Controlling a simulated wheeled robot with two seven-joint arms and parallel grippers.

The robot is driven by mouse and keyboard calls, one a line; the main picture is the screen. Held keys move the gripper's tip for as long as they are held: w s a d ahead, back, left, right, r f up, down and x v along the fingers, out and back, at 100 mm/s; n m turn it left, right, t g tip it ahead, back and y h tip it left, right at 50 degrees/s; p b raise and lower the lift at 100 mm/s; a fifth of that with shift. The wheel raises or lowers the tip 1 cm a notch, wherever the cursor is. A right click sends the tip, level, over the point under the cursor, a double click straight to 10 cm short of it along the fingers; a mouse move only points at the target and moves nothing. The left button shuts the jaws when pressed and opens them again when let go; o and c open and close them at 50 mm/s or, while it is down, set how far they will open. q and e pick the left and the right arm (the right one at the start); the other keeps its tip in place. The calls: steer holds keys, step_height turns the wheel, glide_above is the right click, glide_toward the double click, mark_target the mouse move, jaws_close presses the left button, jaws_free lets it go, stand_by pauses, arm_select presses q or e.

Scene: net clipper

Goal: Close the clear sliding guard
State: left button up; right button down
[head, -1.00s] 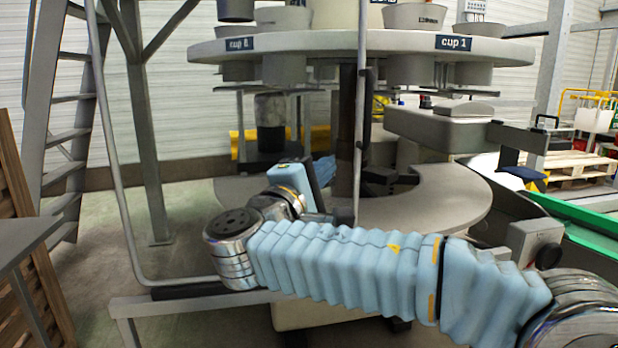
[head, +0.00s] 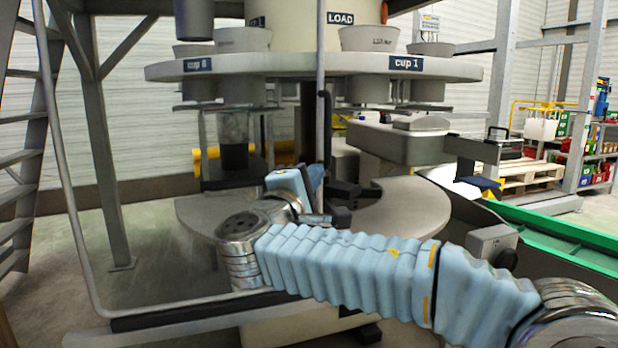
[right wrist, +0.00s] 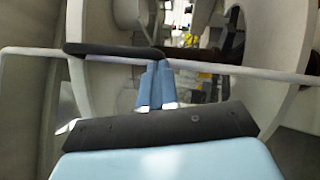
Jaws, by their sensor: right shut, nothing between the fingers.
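The clear guard shows as a thin grey tube frame (head: 62,170) in front of the round machine; its pane is hardly visible. Its right upright (head: 320,60) carries a black grip (head: 325,130), and its lower edge runs behind my right arm. My right gripper (head: 317,174) is shut and empty, at the lower part of that upright. In the right wrist view a tube with a black grip (right wrist: 110,50) crosses the picture, and my blue fingertips (right wrist: 158,66) overlap it. I cannot tell whether they touch. My left gripper is out of view.
The round table (head: 290,72) with grey cups stands behind the frame, above a curved grey base plate (head: 405,215). A grey box unit (head: 400,145) juts out at right, near a green conveyor (head: 560,228). A ladder (head: 22,160) stands at left.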

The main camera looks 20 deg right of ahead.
arm_select(q)
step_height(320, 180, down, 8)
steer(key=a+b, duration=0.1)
steer(key=b, duration=0.6)
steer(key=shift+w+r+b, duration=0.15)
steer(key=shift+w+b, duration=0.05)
steer(key=shift+b, duration=0.15)
arm_select(e)
steer(key=s+d, duration=0.1)
steer(key=d, duration=4.1)
steer(key=shift+s+r, duration=0.2)
steer(key=shift+s, duration=0.2)
